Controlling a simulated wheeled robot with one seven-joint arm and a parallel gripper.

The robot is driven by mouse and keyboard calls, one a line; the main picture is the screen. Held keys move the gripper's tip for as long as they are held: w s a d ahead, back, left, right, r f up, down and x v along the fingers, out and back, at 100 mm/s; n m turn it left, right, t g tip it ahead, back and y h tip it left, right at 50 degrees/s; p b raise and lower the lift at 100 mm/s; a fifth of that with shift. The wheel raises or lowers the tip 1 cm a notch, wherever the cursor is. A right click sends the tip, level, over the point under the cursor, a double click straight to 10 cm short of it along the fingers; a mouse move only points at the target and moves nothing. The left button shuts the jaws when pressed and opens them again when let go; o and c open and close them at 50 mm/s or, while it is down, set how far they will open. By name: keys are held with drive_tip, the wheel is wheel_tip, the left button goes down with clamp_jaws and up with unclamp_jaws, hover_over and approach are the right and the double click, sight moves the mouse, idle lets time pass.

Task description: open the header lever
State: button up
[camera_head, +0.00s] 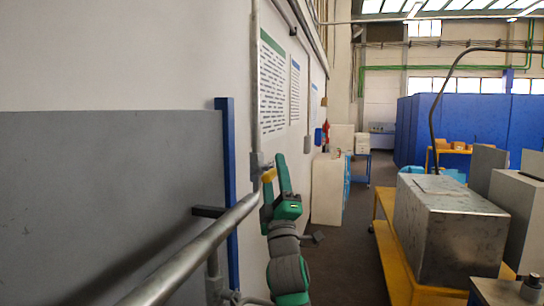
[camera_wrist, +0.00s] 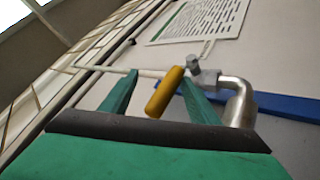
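The header lever is a yellow handle (camera_wrist: 165,92) on a small metal valve (camera_wrist: 206,77) at the end of a bent pipe. In the wrist view it lies between the two green fingers of my gripper (camera_wrist: 158,78), closer to the right finger, with a gap to the left one. My gripper is open. In the head view my gripper (camera_head: 274,170) is raised by the pipe end near the wall, and the yellow handle (camera_head: 269,175) shows small beside its fingers. Whether a finger touches the handle I cannot tell.
A thick grey pipe (camera_head: 195,250) runs diagonally across the front left. A blue post (camera_head: 226,170) stands by the wall behind it. A metal box (camera_head: 450,235) sits on a yellow bench at right. The floor aisle (camera_head: 345,250) between is clear.

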drive_tip(key=o, duration=1.1)
drive_tip(key=s+r, duration=0.5)
drive_tip(key=s, duration=0.1)
drive_tip(key=shift+s+d+r, duration=0.15)
drive_tip(key=shift+d+r, duration=0.1)
drive_tip(key=shift+r, duration=0.1)
drive_tip(key=s, duration=0.1)
drive_tip(key=s+r, duration=0.1)
drive_tip(key=s, duration=0.1)
drive_tip(key=s+r, duration=0.1)
drive_tip(key=s, duration=0.1)
drive_tip(key=c, duration=1.1)
drive_tip(key=shift+s+r, duration=0.1)
drive_tip(key=shift+s, duration=0.45)
drive_tip(key=shift+w+a, duration=0.1)
